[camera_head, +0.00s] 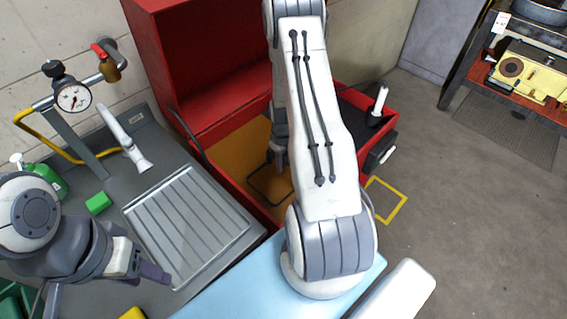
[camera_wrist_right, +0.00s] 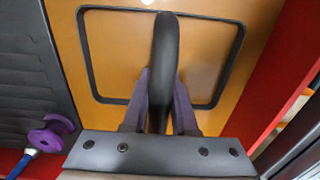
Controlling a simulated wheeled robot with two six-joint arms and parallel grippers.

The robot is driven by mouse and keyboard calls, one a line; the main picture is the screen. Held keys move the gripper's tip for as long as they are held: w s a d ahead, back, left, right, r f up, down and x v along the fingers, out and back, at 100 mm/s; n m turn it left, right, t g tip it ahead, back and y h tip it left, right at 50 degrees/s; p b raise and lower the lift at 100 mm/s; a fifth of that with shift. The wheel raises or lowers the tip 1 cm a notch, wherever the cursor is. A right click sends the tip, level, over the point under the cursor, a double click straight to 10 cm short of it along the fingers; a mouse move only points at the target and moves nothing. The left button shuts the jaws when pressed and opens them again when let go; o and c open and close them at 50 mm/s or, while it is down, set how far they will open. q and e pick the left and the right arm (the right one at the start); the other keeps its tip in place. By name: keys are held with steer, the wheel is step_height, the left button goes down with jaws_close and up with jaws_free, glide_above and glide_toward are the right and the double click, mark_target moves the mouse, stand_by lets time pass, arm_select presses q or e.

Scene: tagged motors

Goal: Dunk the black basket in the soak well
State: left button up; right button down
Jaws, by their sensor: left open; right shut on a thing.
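The soak well appears to be the red-walled bay (camera_head: 232,180) with an orange-brown surface, right of the grey sink top. The black basket's square rim (camera_head: 268,200) shows at that surface in the head view, partly hidden by my right arm. In the right wrist view the rim (camera_wrist_right: 90,60) has orange-brown both inside and outside it; its depth is unclear. My right gripper (camera_head: 281,160) is shut on the basket's black handle (camera_wrist_right: 164,65), between its purple fingers (camera_wrist_right: 160,100). My left gripper (camera_head: 152,273) is open and empty over the grey top.
A ribbed drain board (camera_head: 185,222), a green block (camera_head: 98,203), a white spray head (camera_head: 130,145) and a pressure gauge (camera_head: 73,97) are at the left. A tall red cabinet (camera_head: 200,60) stands behind the well. A light blue surface (camera_head: 235,285) is in front.

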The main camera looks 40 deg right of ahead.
steer(key=shift+f+b, duration=1.2)
steer(key=shift+f, duration=0.45)
stand_by(2.2)
steer(key=shift+r, duration=0.1)
step_height(320, 180, up, 22)
steer(key=p, duration=1.7)
stand_by(0.6)
stand_by(0.8)
